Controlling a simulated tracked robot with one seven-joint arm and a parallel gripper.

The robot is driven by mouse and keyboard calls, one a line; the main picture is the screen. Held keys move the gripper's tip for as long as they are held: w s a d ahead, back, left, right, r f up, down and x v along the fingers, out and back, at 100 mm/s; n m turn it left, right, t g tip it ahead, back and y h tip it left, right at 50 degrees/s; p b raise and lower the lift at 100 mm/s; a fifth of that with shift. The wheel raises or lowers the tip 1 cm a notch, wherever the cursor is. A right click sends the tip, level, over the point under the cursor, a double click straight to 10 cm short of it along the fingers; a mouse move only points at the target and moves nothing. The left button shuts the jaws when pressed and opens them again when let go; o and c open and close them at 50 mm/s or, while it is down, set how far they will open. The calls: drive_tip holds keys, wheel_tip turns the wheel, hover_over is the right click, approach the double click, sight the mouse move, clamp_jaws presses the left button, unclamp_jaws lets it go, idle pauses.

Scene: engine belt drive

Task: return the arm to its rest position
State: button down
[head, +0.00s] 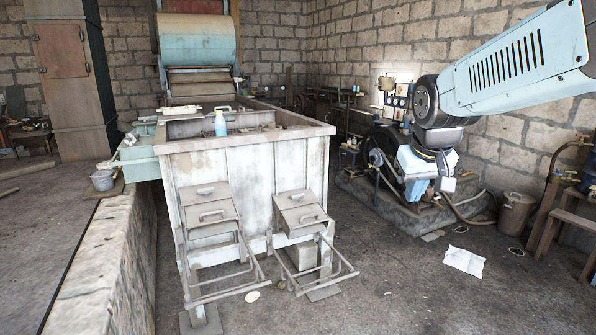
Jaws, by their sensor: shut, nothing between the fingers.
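My arm (515,65) reaches in from the upper right, pale blue and white with a dark round joint. It bends down at the wrist. My gripper (430,188) hangs at its end, shut and empty, in front of the engine on the right. The engine's dark flywheel (376,146) shows just left of my gripper. The engine stands on a low concrete block (365,203). My wrist hides part of the engine, and I cannot tell the exact gap between them. A belt is not clearly visible.
A large white wooden bin (245,182) with metal frames in front stands at centre. A lidded can (515,213) and a wooden bench (570,218) stand at right. Paper (464,262) lies on the floor. A stone ledge (110,260) runs along the left. The front right floor is mostly clear.

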drive_tip(key=s+f+m, duration=0.1)
drive_tip(key=s, duration=1.2)
drive_tip(key=shift+s+t+y, duration=0.25)
drive_tip(key=shift+t+y, duration=0.05)
